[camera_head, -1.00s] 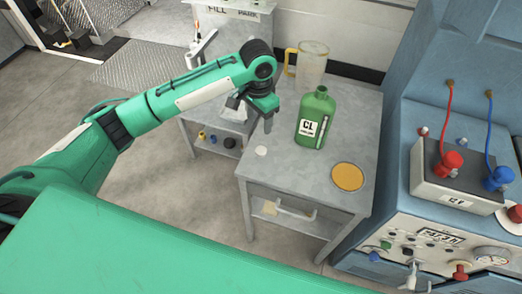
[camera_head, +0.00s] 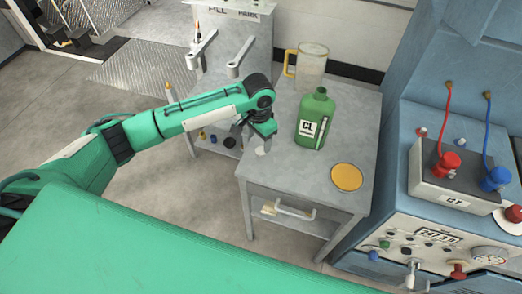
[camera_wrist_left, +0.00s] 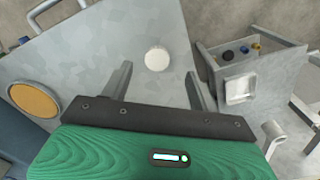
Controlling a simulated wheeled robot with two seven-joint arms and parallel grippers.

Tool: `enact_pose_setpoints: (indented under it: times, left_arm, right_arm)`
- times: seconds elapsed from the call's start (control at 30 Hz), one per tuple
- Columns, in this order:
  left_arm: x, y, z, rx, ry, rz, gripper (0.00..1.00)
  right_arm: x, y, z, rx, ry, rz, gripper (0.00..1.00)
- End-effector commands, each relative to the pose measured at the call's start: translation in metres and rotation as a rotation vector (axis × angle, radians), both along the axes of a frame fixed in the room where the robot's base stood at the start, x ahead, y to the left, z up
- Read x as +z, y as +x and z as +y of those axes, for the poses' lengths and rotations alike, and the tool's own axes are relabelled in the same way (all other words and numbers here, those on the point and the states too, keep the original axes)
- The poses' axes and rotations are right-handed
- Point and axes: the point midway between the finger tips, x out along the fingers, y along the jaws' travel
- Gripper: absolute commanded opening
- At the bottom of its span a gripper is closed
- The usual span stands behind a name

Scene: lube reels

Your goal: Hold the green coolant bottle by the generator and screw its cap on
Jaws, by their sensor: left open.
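The green coolant bottle (camera_head: 314,119), labelled CL, stands upright on the grey metal table with its neck uncovered. A small round white cap (camera_head: 263,151) lies flat on the table near its left edge; it also shows in the left wrist view (camera_wrist_left: 157,59). My left gripper (camera_head: 262,146) points down right at the cap, to the left of the bottle. In the left wrist view its two fingers (camera_wrist_left: 158,85) are apart with nothing between them, and the cap lies beyond the tips, roughly between them. My right gripper is in neither view.
A clear jug (camera_head: 311,66) with a yellow handle stands behind the bottle. An orange disc (camera_head: 347,177) lies at the table's front right. The blue generator (camera_head: 395,215) with a battery box (camera_head: 455,178) stands to the right. A lower shelf unit (camera_head: 217,139) with small caps stands left.

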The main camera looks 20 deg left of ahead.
Motion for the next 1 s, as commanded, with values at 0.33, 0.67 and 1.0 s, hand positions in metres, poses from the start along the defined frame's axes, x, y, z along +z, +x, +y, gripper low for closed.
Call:
enact_pose_setpoints:
  times: [0.33,0.67,1.0]
  left_arm:
    - [-0.018,-0.003,-0.002,0.0,0.0,0.004,0.61]
    - [-0.052,-0.004,-0.002,-0.001,0.001,-0.001,0.61]
    - [-0.052,-0.004,-0.002,-0.001,0.0,-0.001,0.51]
  right_arm:
    - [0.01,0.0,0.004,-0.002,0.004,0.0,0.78]
    - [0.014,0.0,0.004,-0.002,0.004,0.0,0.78]
    - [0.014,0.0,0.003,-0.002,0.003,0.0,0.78]
